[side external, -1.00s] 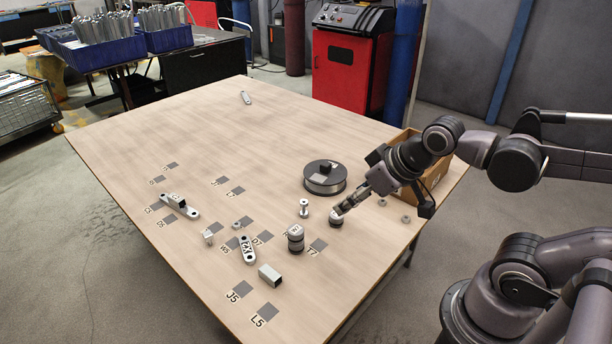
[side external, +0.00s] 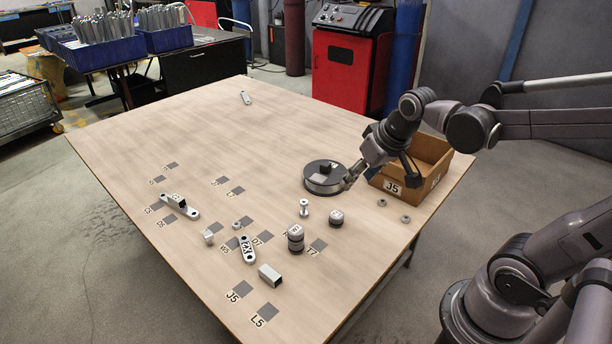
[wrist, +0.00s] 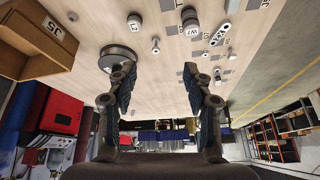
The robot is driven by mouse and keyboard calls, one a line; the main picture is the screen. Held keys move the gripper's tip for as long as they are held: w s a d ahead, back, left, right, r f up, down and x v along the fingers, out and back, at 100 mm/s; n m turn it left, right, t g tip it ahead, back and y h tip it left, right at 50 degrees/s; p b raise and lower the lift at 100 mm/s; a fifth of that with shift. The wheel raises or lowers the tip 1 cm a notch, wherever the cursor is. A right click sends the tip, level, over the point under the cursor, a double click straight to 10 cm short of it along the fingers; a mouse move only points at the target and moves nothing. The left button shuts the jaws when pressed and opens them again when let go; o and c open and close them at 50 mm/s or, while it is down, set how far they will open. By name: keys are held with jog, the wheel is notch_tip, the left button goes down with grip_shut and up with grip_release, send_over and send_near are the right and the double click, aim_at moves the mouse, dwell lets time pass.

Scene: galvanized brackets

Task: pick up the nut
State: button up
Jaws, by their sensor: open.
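Two small grey nuts lie on the table's right side, a nut (side external: 382,203) near the cardboard box and another nut (side external: 405,219) closer to the table edge. One small nut (wrist: 73,17) shows in the wrist view beside the box. A small ring-like piece (side external: 236,225) lies among the marked squares; I cannot tell if it is a nut. My gripper (side external: 349,180) is above the table by the right side of the dark spool, left of the nuts. In the wrist view my gripper (wrist: 155,78) has its fingers wide apart with nothing between them.
The dark spool (side external: 325,188) and the cardboard box (side external: 433,183) marked J5 flank the gripper. A short cylinder (side external: 336,220), a bolt (side external: 304,208), stacked cylinders (side external: 295,240), and brackets (side external: 248,249) stand or lie in front. The far table is mostly clear.

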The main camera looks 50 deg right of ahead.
jog(key=w+d+f+m+g, duration=0.2)
jog(key=d+f+m, duration=0.1)
jog(key=d, duration=0.5)
jog(key=m+g+y, duration=0.1)
jog(key=m+g, duration=0.2)
jog(key=m, duration=0.3)
send_near(406, 219)
jog(key=shift+w+f, duration=0.2)
jog(key=shift+f, duration=3.3)
grip_shut()
